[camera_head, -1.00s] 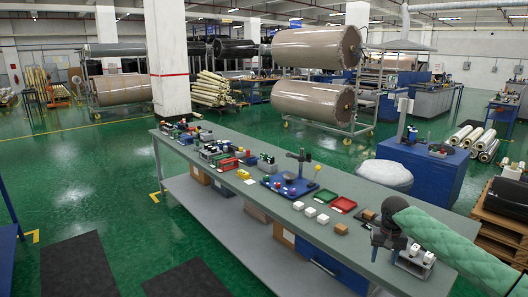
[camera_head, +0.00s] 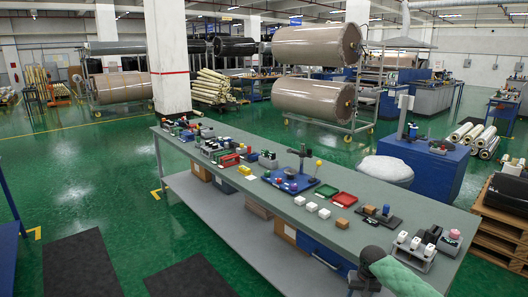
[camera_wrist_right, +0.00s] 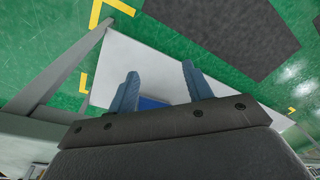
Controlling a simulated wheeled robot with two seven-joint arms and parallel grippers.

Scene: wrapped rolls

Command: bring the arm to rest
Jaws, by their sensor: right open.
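My right arm (camera_head: 398,277) comes in from the lower right corner in a green quilted sleeve. Its dark right gripper (camera_head: 364,282) hangs low at the front edge of the long workbench (camera_head: 225,143), near its right end. In the right wrist view the two blue fingers of the right gripper (camera_wrist_right: 160,76) stand apart with nothing between them. Beyond them are the bench's grey lower shelf and the green floor. My left gripper is not in view.
The bench holds a blue tray (camera_head: 291,181) with a stand, green and red trays (camera_head: 343,199), small white blocks (camera_head: 311,207), a brown block (camera_head: 342,223) and a white rack (camera_head: 415,250) beside the arm. Green floor with dark mats (camera_head: 80,263) lies in front.

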